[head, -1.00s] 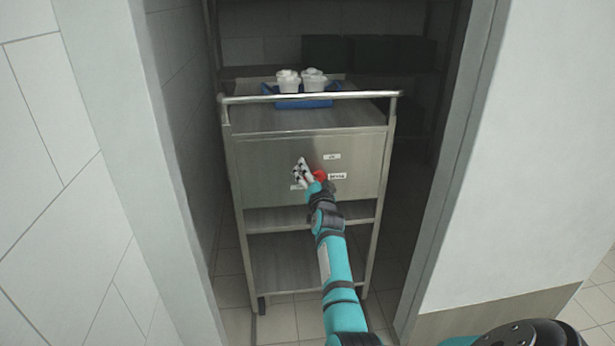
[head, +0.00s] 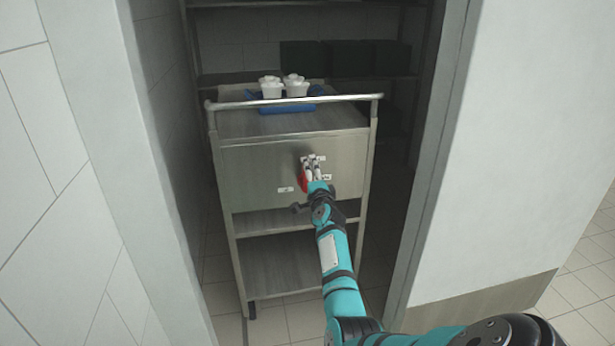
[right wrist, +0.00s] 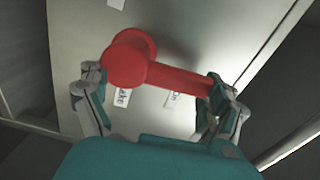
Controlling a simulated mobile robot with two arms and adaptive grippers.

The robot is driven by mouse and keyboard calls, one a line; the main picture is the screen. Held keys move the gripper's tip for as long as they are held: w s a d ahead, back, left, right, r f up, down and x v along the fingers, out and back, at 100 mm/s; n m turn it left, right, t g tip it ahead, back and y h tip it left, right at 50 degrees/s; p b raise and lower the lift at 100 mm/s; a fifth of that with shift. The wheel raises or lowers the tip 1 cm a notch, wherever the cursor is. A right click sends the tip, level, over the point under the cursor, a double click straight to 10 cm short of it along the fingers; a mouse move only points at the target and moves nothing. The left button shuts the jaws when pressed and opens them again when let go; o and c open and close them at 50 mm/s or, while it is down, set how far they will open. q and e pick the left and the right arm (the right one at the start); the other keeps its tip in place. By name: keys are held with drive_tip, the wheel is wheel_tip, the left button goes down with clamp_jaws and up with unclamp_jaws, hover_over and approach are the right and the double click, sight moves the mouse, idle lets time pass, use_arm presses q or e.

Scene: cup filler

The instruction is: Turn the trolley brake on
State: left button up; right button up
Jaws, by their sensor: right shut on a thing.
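The metal trolley (head: 262,172) stands in a narrow doorway, with a front panel facing me. On that panel is a red brake lever (head: 303,182), largely hidden by my gripper in the head view. In the right wrist view the red lever (right wrist: 165,74) shows a round hub at left and a bar running right and slightly down. My right gripper (head: 313,169) is at the panel, shut on the lever, with one finger at each end of it in the right wrist view (right wrist: 153,82). A label (right wrist: 122,97) shows just below the lever. My left gripper is out of view.
A blue tray (head: 322,101) with white cups (head: 271,88) sits on the trolley's top, behind its handle bar (head: 290,102). Wall and door frame (head: 440,150) stand close on both sides. Dark crates (head: 345,57) are on a shelf behind.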

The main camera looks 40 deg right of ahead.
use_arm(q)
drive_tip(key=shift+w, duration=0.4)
use_arm(e)
drive_tip(key=shift+d+m, duration=0.1)
drive_tip(key=shift+m, duration=0.3)
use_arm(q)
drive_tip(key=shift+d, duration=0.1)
use_arm(e)
drive_tip(key=o, duration=1.4)
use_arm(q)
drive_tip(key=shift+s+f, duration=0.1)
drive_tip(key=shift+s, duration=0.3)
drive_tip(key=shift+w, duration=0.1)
use_arm(e)
drive_tip(key=shift+s, duration=0.1)
drive_tip(key=shift+s+a, duration=0.25)
drive_tip(key=v, duration=1.1)
drive_tip(key=shift+s+f, duration=0.1)
drive_tip(key=shift+s, duration=0.05)
